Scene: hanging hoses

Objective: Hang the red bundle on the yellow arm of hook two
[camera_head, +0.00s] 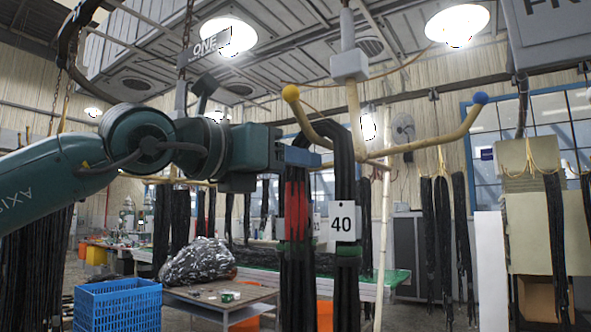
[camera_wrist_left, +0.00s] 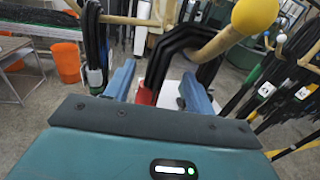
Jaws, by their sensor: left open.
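The red bundle (camera_head: 297,208) is a set of black hoses with a red band. It hangs in a loop over the hook arm with the yellow ball tip (camera_head: 290,92), below the tip. A white tag marked 40 (camera_head: 342,220) hangs at the loop's right side. In the left wrist view, the red band (camera_wrist_left: 144,95) and the black hoses show between my blue fingers, with the yellow ball (camera_wrist_left: 254,14) close at upper right. My left gripper (camera_head: 303,156) is open at the bundle's upper left strand; finger contact is unclear. My right gripper is out of view.
The same hook has an arm with a blue ball (camera_head: 480,98) to the right. A sign reading ONE (camera_head: 209,43) hangs at upper left. Other black bundles hang at right (camera_head: 442,235). A blue crate (camera_head: 117,306) and a table (camera_head: 245,297) stand below.

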